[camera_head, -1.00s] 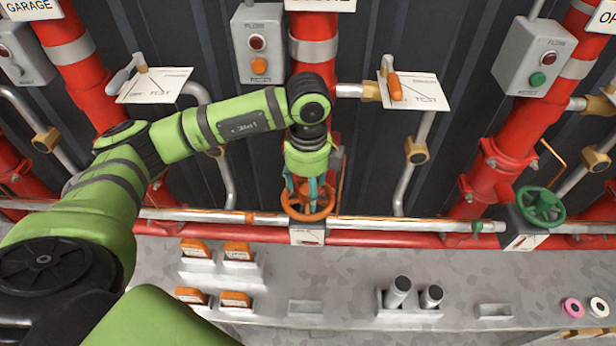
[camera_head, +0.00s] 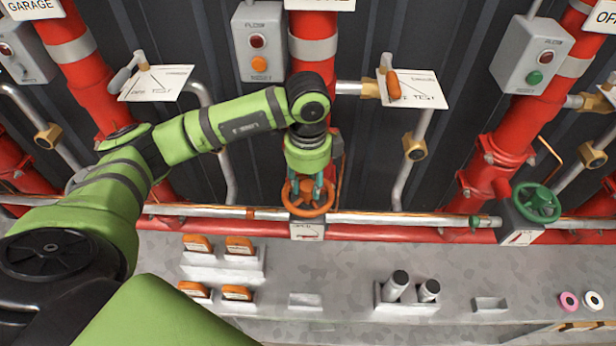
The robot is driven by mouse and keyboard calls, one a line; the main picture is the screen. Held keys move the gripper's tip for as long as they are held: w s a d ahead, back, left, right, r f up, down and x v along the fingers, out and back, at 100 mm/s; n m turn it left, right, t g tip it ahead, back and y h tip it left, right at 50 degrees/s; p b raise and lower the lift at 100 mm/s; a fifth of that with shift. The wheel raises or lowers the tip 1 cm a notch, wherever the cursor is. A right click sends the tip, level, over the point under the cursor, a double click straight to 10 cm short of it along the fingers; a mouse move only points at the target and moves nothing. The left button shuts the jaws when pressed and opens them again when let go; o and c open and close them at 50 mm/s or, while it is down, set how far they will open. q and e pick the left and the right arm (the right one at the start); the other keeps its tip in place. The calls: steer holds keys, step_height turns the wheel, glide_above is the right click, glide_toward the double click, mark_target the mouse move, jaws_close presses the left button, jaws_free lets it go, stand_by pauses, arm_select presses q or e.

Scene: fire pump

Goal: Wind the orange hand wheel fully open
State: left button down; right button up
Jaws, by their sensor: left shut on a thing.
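The orange hand wheel (camera_head: 307,211) sits low on the middle red pipe, just above a small white plate (camera_head: 306,231) with a red mark. My left gripper (camera_head: 309,190) reaches down to it from above, its teal fingers at the wheel's rim. The left gripper is shut on the wheel; the exact contact is partly hidden by the gripper body. My right gripper is not in view.
A green hand wheel (camera_head: 537,203) is on the right pipe. A grey box (camera_head: 262,45) with red and orange buttons is above my arm. An orange-handled lever (camera_head: 393,84) is right of it. The ledge below holds orange tags (camera_head: 239,245) and two grey cylinders (camera_head: 398,284).

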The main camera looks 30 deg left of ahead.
arm_select(q)
steer(key=shift+n, duration=1)
